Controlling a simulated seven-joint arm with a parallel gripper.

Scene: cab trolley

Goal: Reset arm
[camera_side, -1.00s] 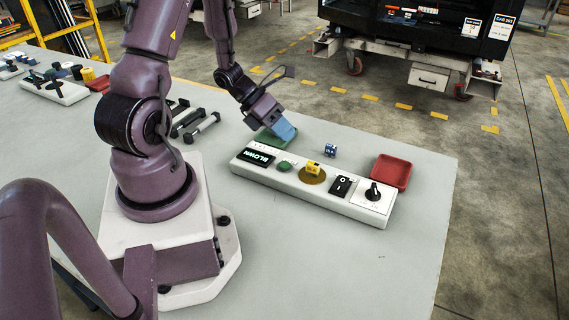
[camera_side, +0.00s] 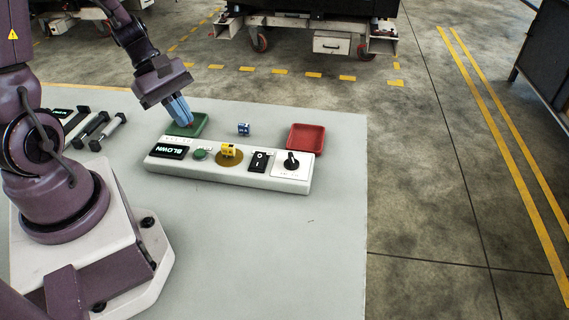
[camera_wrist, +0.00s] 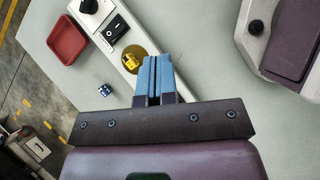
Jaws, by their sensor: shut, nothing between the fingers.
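My gripper (camera_side: 182,118) is shut and empty, its blue fingers pointing down above the table at the left end of the white panel, overlapping the green tray in the side view. In the wrist view the closed fingers (camera_wrist: 155,60) lie side by side near the brass disc. The white panel (camera_side: 225,169) has a display reading "BLOWN" (camera_side: 168,152), a green button (camera_side: 200,154), a black rocker switch (camera_side: 259,162) and a black rotary knob (camera_side: 291,160). A yellow fuse-like block (camera_side: 229,150) sits on its brass disc (camera_side: 228,161).
A small blue block (camera_side: 243,129) stands on the table behind the panel. A green tray (camera_side: 203,124) and a red tray (camera_side: 306,138) lie behind it too. Dark bar handles (camera_side: 90,130) lie at the left. The table front is clear. A trolley (camera_side: 331,42) stands beyond the table.

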